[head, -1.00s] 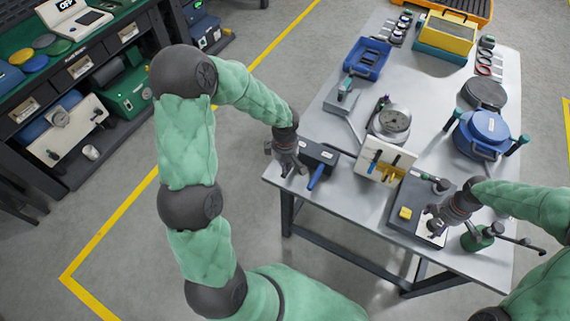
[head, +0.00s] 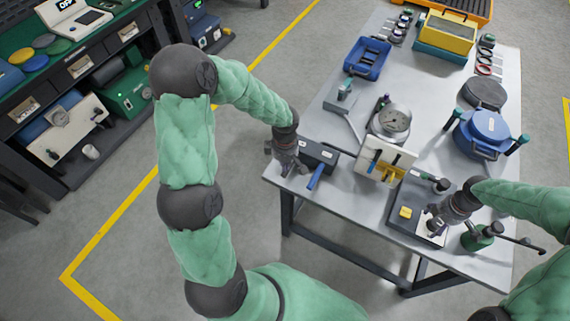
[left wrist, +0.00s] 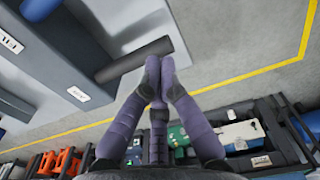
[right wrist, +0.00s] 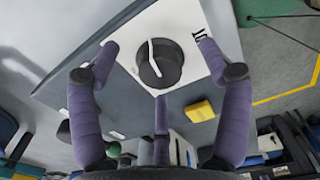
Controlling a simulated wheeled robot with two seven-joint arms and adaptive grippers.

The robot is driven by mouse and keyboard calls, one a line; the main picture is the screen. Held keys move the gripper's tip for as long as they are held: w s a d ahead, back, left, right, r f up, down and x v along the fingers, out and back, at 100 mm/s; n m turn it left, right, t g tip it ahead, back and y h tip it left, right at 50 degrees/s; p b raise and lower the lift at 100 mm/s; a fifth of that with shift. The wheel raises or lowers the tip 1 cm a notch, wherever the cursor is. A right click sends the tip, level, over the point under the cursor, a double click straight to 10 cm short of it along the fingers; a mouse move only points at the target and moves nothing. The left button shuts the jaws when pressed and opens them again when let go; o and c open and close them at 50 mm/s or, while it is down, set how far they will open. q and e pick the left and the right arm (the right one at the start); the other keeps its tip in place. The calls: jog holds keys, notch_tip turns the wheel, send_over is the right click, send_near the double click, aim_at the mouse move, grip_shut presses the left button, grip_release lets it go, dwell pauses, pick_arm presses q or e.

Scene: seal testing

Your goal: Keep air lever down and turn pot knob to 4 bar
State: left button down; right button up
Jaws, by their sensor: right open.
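The pot knob (right wrist: 160,62) is black with a white pointer line and sits on a white plate (right wrist: 190,20) in the right wrist view. My right gripper (right wrist: 157,50) is open above it, its fingers spread around the knob with visible gaps. It also shows in the head view (head: 438,222). My left gripper (left wrist: 158,68) is shut, fingertips together at the end of a dark lever bar (left wrist: 130,62) on a labelled box; whether they touch it is unclear.
A round gauge (head: 396,120) stands behind a cream block (head: 386,158). A yellow block (right wrist: 200,110) lies near the knob. A green bottle-like item (head: 478,238) with a rod stands right of my right gripper. A blue pot (head: 484,132) stands farther back.

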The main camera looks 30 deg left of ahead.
aim_at(285, 173)
pick_arm(q)
jog(key=shift+f, duration=0.1)
jog(key=shift+f, duration=2.4)
jog(key=shift+s+f, duration=0.1)
jog(key=shift+f, duration=0.05)
dwell(1.4)
pick_arm(e)
jog(key=shift+r, duration=3.55)
pick_arm(q)
jog(key=shift+r, duration=3.55)
